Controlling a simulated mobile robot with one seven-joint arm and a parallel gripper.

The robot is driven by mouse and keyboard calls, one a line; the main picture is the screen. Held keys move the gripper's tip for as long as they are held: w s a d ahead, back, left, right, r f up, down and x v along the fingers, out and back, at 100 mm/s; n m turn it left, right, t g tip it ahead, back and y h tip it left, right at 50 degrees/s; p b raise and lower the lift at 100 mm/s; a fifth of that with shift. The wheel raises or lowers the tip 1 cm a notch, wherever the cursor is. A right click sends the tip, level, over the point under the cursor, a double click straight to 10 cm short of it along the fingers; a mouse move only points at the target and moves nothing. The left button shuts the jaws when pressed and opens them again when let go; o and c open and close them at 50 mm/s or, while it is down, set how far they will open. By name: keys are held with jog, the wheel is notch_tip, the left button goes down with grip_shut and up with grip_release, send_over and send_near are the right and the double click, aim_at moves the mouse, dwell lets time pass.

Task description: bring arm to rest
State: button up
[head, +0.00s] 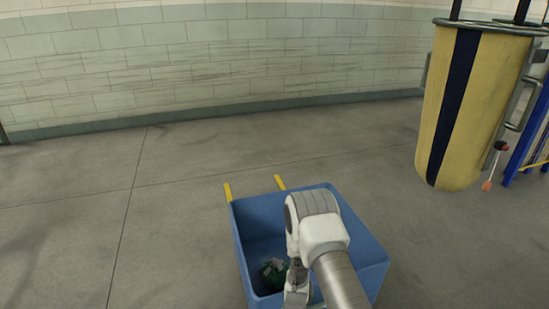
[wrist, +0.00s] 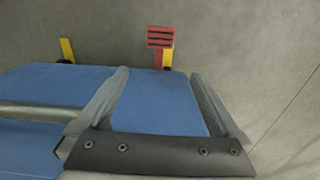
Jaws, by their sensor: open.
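My arm reaches over a blue bin (head: 355,245) in the head view, with its end at the lower edge of the picture. The fingers cannot be made out there. In the wrist view my gripper (wrist: 160,75) is open, its two grey fingers wide apart with nothing held between them. The blue bin (wrist: 160,115) lies behind and between the fingers in that view. Whether the fingers touch it I cannot tell. A dark green and grey bundle (head: 273,272) lies inside the bin, partly hidden by my arm.
Two yellow bars (head: 280,182) stick out from the bin's far side. A large yellow bag with a dark stripe (head: 470,110) hangs at the right, beside a blue frame (head: 528,135). A red striped block (wrist: 160,37) shows in the wrist view. Grey floor at the left is clear.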

jog(key=w+d+r+m+t+y, duration=0.1)
jog(key=w+r, duration=0.1)
jog(key=r, duration=1.6)
jog(key=w+r+t, duration=0.1)
jog(key=w+r, duration=0.2)
jog(key=r, duration=1.4)
jog(key=s+d+r+m+t+h, duration=0.1)
jog(key=s+d+r+t, duration=0.15)
jog(key=s+r, duration=0.9)
jog(key=s+d+r+m+t, duration=0.1)
jog(key=s+d+r, duration=0.3)
jog(key=s+r, duration=0.75)
notch_tip(320, 180, up, 19)
jog(key=s+p, duration=0.1)
jog(key=p, duration=1.9)
